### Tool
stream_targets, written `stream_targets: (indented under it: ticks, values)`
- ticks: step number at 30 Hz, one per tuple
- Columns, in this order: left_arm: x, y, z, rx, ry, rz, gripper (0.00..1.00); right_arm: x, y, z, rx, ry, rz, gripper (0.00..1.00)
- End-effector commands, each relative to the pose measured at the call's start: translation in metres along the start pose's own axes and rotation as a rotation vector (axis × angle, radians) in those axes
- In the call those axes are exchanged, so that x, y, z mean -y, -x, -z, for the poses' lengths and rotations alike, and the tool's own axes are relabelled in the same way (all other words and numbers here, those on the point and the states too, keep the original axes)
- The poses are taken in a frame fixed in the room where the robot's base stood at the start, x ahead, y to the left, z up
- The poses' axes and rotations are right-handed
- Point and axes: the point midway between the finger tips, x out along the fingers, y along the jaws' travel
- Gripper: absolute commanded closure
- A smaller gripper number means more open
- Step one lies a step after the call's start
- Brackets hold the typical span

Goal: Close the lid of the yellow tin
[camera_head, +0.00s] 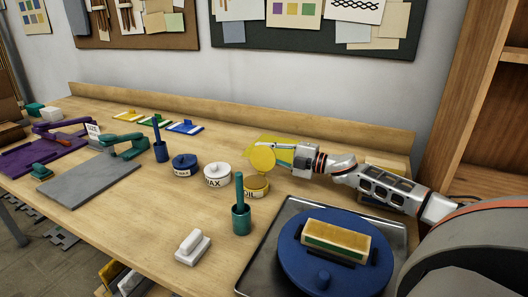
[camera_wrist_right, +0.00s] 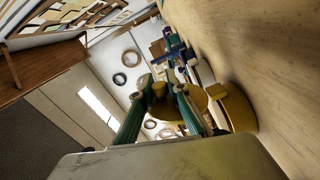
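The yellow tin (camera_head: 257,194) stands on the bench, labelled OIL, with its lid (camera_head: 263,158) raised nearly upright on its far side. My right gripper (camera_head: 277,151) reaches in from the right and is at the lid. In the right wrist view the tin (camera_wrist_right: 236,106) and its lid (camera_wrist_right: 198,101) lie just beyond the fingers. The green fingers (camera_wrist_right: 162,86) stand apart on either side of a small yellow knob (camera_wrist_right: 158,91); firm contact cannot be made out. My left gripper is not in view.
A white WAX tin (camera_head: 217,175) and a blue tin (camera_head: 185,165) stand left of the yellow tin. A green pot with a handle (camera_head: 241,218) stands in front. A metal tray (camera_head: 255,267) with a blue disc (camera_head: 300,268) lies to the right.

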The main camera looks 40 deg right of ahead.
Motion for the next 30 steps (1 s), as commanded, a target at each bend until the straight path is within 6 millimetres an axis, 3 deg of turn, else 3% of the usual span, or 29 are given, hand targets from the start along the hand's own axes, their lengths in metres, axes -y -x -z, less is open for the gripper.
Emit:
stream_targets:
  ticks: [11,30]
  values:
    - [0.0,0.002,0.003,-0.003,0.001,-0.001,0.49,-0.002,0.0,0.004,0.0,0.046,-0.001,1.0]
    - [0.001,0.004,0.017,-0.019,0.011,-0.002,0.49,-0.003,0.0,0.033,-0.001,0.477,-0.001,1.0]
